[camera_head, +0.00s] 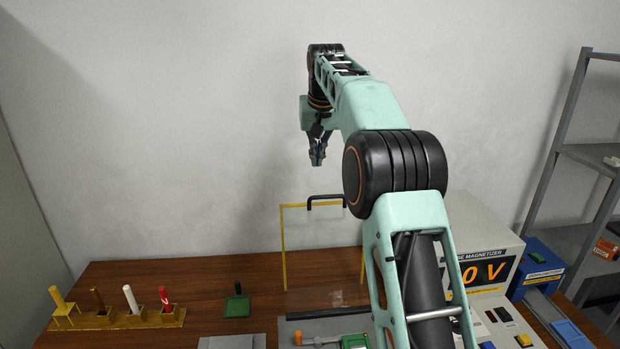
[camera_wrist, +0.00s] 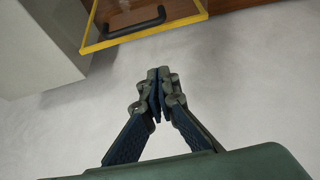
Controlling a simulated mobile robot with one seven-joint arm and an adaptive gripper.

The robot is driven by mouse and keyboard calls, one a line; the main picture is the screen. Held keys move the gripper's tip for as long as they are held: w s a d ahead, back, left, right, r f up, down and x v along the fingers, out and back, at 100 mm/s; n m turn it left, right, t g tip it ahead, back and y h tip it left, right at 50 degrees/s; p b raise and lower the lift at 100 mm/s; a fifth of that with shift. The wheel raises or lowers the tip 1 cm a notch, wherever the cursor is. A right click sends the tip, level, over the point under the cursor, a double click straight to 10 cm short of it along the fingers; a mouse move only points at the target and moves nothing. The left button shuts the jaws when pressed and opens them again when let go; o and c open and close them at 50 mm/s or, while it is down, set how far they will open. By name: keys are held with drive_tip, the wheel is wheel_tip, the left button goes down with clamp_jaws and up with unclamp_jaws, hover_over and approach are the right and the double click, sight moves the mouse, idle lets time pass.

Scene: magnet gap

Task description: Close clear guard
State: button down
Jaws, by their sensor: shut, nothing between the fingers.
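The clear guard (camera_head: 283,245) has a yellow frame and stands upright, raised above the back of the wooden table. Its black handle (camera_head: 325,197) is on the top edge. My arm hides the guard's right part in the head view. In the wrist view the guard (camera_wrist: 143,34) and its handle (camera_wrist: 136,28) show at the top. My gripper (camera_head: 317,162) is shut and empty, in the air above the handle and apart from it. Its closed fingertips (camera_wrist: 157,76) point toward the guard's yellow edge in the wrist view.
A magnetizer box (camera_head: 485,265) with a lit "0 V" display stands at right, beside a blue unit (camera_head: 537,268). A yellow rack (camera_head: 118,319) with several rods is at left. A green block with a black knob (camera_head: 237,303) stands mid-table. Grey shelves (camera_head: 580,155) are far right.

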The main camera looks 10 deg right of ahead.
hover_over(317, 207)
drive_tip(key=w, duration=0.4)
wheel_tip(317, 207, down, 9)
drive_tip(key=shift+s+f, duration=0.1)
drive_tip(key=shift+s, duration=1.8)
drive_tip(key=shift+s+b, duration=0.15)
drive_tip(key=shift+b, duration=0.15)
